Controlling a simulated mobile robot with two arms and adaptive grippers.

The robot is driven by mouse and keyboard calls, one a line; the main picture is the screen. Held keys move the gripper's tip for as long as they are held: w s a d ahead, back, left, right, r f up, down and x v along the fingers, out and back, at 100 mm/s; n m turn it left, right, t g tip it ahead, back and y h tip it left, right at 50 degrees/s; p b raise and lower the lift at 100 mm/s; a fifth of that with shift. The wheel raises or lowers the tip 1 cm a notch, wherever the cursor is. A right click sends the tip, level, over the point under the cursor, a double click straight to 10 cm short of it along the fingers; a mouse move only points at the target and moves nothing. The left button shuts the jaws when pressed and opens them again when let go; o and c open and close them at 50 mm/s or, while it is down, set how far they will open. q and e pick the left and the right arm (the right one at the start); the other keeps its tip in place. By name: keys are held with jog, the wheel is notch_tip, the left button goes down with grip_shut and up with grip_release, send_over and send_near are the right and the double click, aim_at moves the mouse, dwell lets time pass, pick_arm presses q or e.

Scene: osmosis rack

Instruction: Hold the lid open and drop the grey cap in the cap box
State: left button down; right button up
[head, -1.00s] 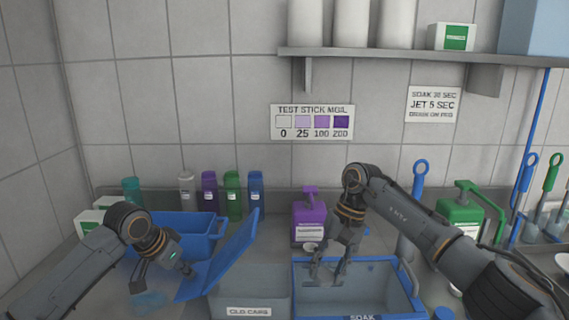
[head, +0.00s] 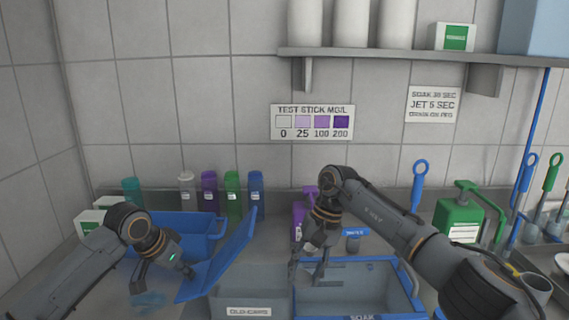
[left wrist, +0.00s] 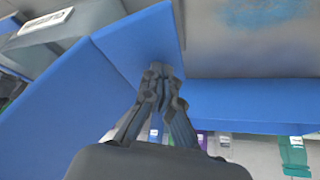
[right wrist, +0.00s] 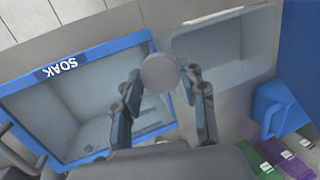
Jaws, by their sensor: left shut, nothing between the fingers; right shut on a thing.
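The blue lid (head: 228,258) stands tilted up beside the grey cap box (head: 252,311), which is labelled OLD CAPS. My left gripper (head: 188,270) is shut and empty, with its fingertips against the lid. In the left wrist view the fingertips (left wrist: 160,70) meet the blue panel (left wrist: 125,50). My right gripper (head: 306,278) is shut on the round grey cap (right wrist: 160,72). It holds the cap near the wall between the soak tub and the cap box, whose open inside shows in the right wrist view (right wrist: 225,50). In the head view I cannot make out the cap.
The blue-rimmed SOAK tub (head: 410,285) is right of the cap box. A blue bin (head: 185,228) is behind the left gripper. Several bottles (head: 232,195) line the back wall. A purple pump bottle (head: 299,220) is partly hidden behind my right arm; a green jug (head: 459,218) stands right.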

jog(key=a, duration=0.6)
jog(key=shift+f, duration=0.3)
dwell(0.6)
jog(key=o, duration=0.7)
jog(key=shift+o, duration=0.2)
jog(key=s+d+r, duration=0.2)
jog(key=d+r, duration=0.2)
jog(key=d, duration=0.7)
dwell(0.4)
pick_arm(q)
jog(key=shift+r, duration=0.1)
notch_tip(320, 180, up, 10)
jog(key=a, duration=0.1)
dwell(2.1)
